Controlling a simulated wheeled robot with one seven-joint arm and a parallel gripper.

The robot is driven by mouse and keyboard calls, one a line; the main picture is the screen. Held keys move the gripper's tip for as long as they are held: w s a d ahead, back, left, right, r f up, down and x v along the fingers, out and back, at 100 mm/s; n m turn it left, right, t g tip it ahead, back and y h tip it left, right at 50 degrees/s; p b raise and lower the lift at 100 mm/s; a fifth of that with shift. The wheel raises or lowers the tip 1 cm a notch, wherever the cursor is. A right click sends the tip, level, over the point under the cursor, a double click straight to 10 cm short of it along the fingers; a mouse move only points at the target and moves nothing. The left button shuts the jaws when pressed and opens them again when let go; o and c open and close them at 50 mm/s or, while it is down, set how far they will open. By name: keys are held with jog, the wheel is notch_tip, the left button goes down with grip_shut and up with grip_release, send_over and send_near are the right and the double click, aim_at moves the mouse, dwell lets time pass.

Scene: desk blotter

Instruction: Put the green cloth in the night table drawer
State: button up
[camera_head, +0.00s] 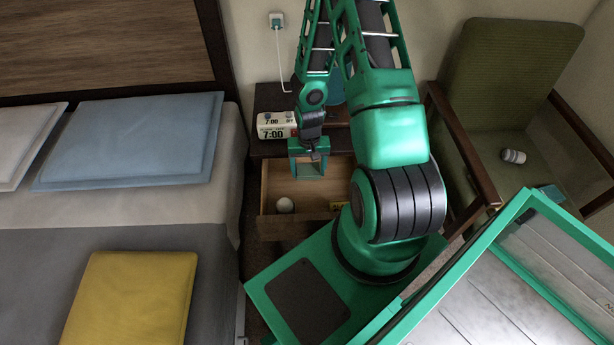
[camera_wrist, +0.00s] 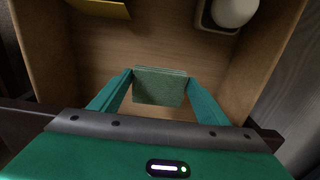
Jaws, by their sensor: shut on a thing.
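My gripper (camera_head: 308,170) hangs over the open drawer (camera_head: 270,186) of the night table (camera_head: 270,97). In the wrist view, my gripper (camera_wrist: 160,76) is shut on the green cloth (camera_wrist: 159,88), a folded flat piece between the fingertips. The drawer's wooden floor (camera_wrist: 150,45) lies beneath the cloth, and its walls show on both sides. The cloth appears above the drawer floor; the exact gap cannot be told. In the head view the cloth is hard to make out between the fingers.
The drawer holds a white round object (camera_head: 285,205) and a yellow item (camera_head: 338,206), both toward its front. The bed (camera_head: 120,215) is left, and a green armchair (camera_head: 505,75) is right. The drawer's middle floor looks clear.

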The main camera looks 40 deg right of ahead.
aim_at(308, 178)
jog(key=shift+f, duration=1.95)
jog(key=shift+f, duration=0.6)
jog(key=o, duration=1.1)
jog(key=shift+r, duration=0.1)
